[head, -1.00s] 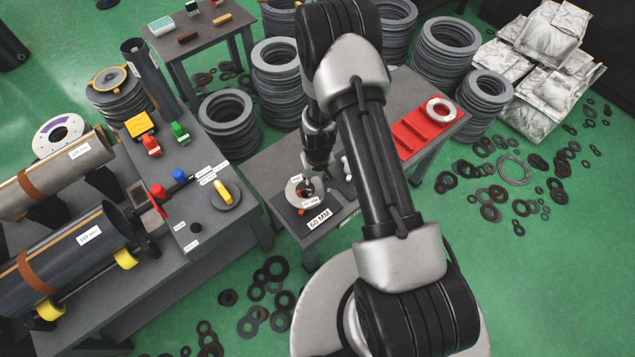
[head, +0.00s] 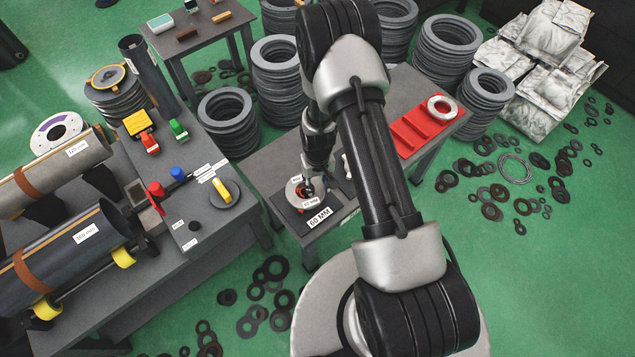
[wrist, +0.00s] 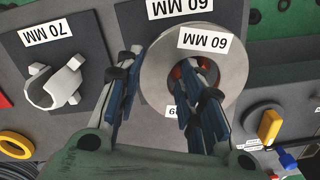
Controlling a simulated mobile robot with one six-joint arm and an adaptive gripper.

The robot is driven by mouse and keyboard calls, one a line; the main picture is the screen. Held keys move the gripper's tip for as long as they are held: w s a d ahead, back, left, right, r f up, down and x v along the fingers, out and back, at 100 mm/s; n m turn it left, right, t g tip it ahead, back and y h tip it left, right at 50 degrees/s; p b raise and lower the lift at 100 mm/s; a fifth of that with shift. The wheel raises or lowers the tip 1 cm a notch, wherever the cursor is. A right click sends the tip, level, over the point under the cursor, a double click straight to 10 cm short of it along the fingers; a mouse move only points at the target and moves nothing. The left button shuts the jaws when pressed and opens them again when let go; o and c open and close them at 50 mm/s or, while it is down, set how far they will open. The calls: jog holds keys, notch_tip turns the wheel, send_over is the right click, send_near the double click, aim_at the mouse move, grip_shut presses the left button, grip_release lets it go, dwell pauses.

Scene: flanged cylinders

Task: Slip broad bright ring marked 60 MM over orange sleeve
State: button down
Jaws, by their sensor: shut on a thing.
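The broad bright ring (wrist: 235,75) with a white 60 MM label shows in the wrist view, and in the head view (head: 292,193) above the dark pad labelled 60 MM. My gripper (wrist: 157,65) is shut on its left wall in the wrist view, one finger outside and one in the hole. In the head view my gripper (head: 309,181) is partly hidden by my arm. A red-orange part (wrist: 178,72), likely the orange sleeve, shows through the ring's hole, mostly hidden by finger and ring. I cannot tell whether the ring is around it or just above.
A pad labelled 70 MM (wrist: 30,35) with a pale jawed piece (wrist: 55,88) lies beside it. A red tray (head: 412,128) with a bright ring (head: 441,108) is farther along the table. A yellow-handled knob (head: 222,191) stands on the neighbouring bench.

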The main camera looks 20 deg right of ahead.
aim_at(317, 187)
jog(key=shift+f, duration=0.2)
jog(key=c, duration=1)
grip_release()
jog(key=shift+s, duration=0.1)
notch_tip(317, 187, up, 12)
jog(key=shift+r, duration=0.1)
